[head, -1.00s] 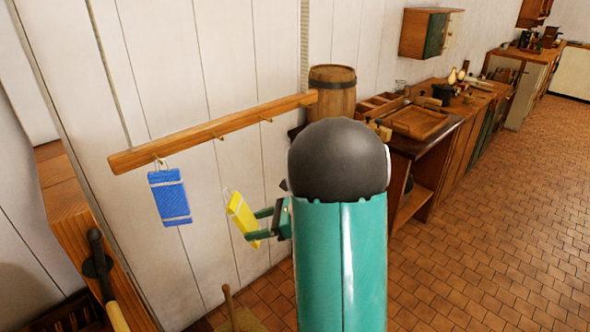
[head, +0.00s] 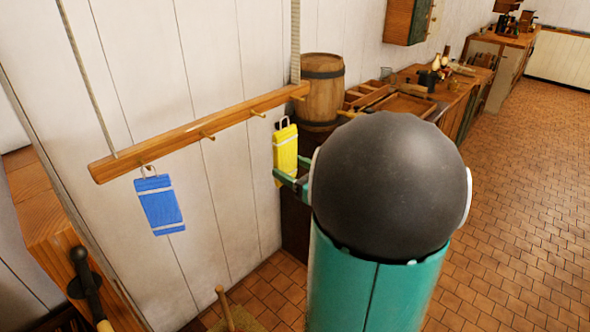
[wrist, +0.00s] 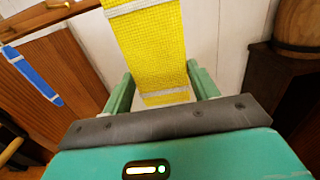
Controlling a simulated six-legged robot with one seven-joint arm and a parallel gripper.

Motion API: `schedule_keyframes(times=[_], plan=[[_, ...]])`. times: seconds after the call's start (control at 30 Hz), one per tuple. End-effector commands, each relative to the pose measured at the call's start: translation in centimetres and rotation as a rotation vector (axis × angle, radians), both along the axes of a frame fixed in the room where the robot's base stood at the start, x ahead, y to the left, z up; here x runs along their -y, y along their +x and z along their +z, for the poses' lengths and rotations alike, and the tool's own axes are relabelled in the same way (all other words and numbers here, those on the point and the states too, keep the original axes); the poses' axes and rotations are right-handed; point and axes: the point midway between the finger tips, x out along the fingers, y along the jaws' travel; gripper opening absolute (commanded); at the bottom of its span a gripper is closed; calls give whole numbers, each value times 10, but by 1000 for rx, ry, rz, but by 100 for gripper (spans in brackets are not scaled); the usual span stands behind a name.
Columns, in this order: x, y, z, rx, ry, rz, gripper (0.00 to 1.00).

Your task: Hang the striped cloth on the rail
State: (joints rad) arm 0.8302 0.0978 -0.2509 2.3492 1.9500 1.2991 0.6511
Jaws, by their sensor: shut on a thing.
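In the wrist view the yellow cloth (wrist: 150,45) fills the space between my green fingers (wrist: 160,88). The wooden rail (head: 180,135) hangs in front of the white wall on ropes. Its bare pegs (head: 207,136) face out. The cloth's loop is near the height of the rail's right end, apart from it. A blue cloth (head: 160,207) with white bands hangs by its loop at the rail's left end; it also shows in the wrist view (wrist: 32,75).
A barrel (head: 322,90) stands just behind the rail's right end, on the worktop side. A wooden cabinet (head: 40,215) is at the left edge. A wooden handle (head: 224,305) stands up from below. Open tiled floor (head: 520,210) lies right.

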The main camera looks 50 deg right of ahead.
Motion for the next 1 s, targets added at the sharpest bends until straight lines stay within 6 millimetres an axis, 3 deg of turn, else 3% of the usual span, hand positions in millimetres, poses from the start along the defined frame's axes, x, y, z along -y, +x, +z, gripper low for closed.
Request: schedule_keyframes(times=[0.8,1.0], plan=[[-1,48,-4,-1,0,1,32],[-1,47,-3,0,0,0,32]])
